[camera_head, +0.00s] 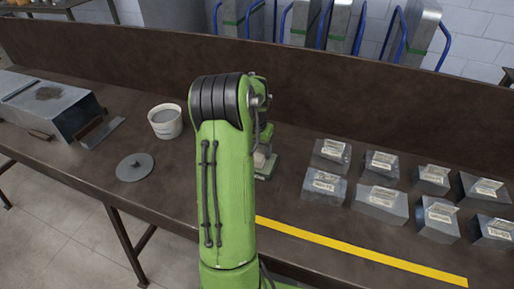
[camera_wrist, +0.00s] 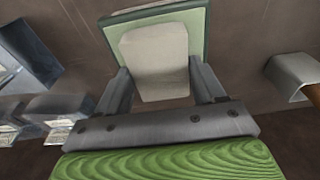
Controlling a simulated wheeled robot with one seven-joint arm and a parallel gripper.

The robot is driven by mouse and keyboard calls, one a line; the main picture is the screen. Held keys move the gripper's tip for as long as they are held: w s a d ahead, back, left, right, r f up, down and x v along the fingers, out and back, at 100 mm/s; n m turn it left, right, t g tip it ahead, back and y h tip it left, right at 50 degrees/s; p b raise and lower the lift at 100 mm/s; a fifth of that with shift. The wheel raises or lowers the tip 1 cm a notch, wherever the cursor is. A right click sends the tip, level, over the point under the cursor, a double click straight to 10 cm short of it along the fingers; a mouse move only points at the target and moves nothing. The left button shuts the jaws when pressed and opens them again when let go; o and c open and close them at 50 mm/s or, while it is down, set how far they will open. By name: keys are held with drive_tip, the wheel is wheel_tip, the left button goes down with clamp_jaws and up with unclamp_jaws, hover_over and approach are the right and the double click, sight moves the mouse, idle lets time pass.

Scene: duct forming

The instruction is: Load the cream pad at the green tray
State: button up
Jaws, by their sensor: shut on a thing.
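My gripper (camera_wrist: 160,72) is shut on the cream pad (camera_wrist: 155,50), with one finger on each side of it in the wrist view. The pad is a pale block with rounded corners. The green tray (camera_wrist: 203,38) lies behind the pad in that view, its rim showing at the top and right. I cannot tell whether the pad touches the tray. In the head view my arm hides most of the gripper; a bit of the pad (camera_head: 261,158) and the tray's edge (camera_head: 268,172) show just right of the arm.
Several labelled grey metal pieces (camera_head: 380,200) stand in two rows on the right of the brown bench. A white bucket (camera_head: 166,122), a grey disc (camera_head: 134,167) and a large metal duct (camera_head: 50,108) are on the left. A yellow stripe (camera_head: 360,255) marks the front right.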

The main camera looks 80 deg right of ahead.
sight(257, 152)
drive_tip(key=shift+f+b, duration=0.35)
drive_tip(key=shift+f, duration=0.2)
idle(1.6)
drive_tip(key=shift+r, duration=0.1)
wheel_tip(257, 152, up, 7)
drive_tip(key=p, duration=0.6)
drive_tip(key=shift+r, duration=0.1)
